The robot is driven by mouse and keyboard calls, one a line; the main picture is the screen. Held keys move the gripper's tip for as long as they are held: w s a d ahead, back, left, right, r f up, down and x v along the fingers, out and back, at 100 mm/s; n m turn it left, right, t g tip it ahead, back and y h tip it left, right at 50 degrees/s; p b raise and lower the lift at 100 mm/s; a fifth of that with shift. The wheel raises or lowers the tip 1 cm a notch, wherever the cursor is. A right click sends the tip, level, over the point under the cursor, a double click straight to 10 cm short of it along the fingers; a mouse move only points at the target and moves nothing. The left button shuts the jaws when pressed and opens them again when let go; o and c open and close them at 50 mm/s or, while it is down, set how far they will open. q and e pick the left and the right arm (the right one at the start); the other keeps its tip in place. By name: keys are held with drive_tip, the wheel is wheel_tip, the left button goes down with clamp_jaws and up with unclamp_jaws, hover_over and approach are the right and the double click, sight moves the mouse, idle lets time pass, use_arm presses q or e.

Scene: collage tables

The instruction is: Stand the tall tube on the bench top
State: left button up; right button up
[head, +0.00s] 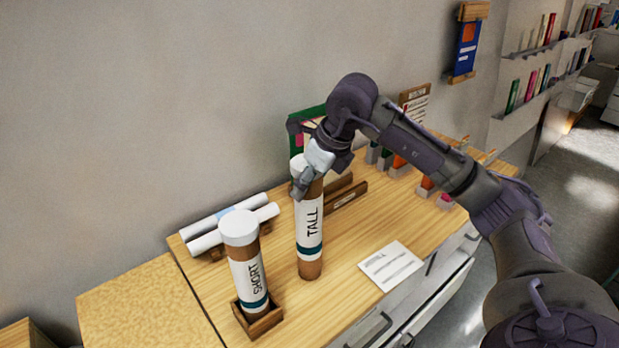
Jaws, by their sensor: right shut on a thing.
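My left gripper is not in view.
White paper rolls (209,240) lie on a rack at the back left. A printed card (391,266) lies right of the tall tube. A wooden block with a slot (345,198) and several colored items (398,165) stand behind. Drawers (398,318) line the front.

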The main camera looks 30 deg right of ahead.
drive_tip(key=shift+a, duration=0.15)
drive_tip(key=o, duration=1.6)
drive_tip(key=shift+f, duration=0.1)
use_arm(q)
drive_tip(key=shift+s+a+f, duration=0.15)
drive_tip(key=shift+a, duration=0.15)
use_arm(e)
drive_tip(key=shift+o, duration=0.2)
use_arm(q)
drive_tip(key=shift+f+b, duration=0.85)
drive_tip(key=shift+b, duration=0.1)
use_arm(e)
drive_tip(key=v, duration=1.2)
